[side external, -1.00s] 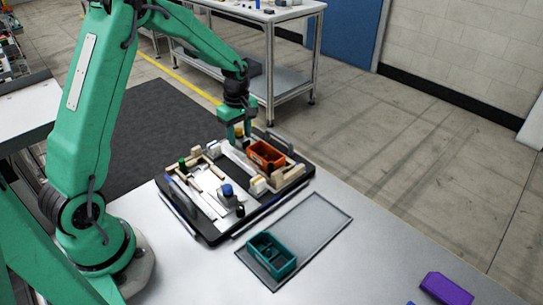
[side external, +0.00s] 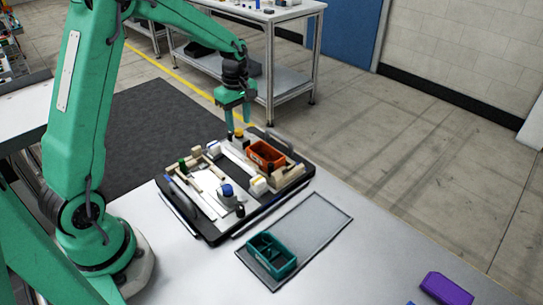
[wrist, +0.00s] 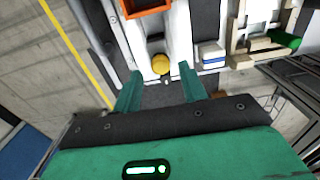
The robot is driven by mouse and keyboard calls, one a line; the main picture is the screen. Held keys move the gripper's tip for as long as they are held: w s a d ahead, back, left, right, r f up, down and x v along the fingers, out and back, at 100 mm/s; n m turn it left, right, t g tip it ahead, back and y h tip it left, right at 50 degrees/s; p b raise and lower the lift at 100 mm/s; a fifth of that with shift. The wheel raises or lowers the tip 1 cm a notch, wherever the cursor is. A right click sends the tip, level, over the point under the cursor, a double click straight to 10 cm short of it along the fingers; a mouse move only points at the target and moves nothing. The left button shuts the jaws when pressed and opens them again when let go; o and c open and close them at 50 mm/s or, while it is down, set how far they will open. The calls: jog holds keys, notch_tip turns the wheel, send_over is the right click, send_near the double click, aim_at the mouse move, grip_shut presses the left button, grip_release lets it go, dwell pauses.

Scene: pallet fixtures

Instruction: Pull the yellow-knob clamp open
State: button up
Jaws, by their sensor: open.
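The yellow-knob clamp (side external: 238,133) stands at the far edge of the black-rimmed pallet (side external: 213,238). In the wrist view its round yellow knob (wrist: 161,63) lies just beyond the fingertips, roughly centred between them. My gripper (side external: 238,121) is open and empty above the knob, apart from it in the side view. In the wrist view its two teal fingers (wrist: 160,78) are spread wide. The views do not show clearly whether the clamp is open or closed.
An orange bin (side external: 266,155) sits on the pallet right of the yellow knob. A blue-knob fixture (side external: 226,191) and a green-topped piece (side external: 182,162) are also on it. A teal bin (side external: 288,267) stands on a grey mat (side external: 315,222). The table's right side is mostly clear.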

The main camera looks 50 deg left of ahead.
jog(key=shift+r, duration=1.35)
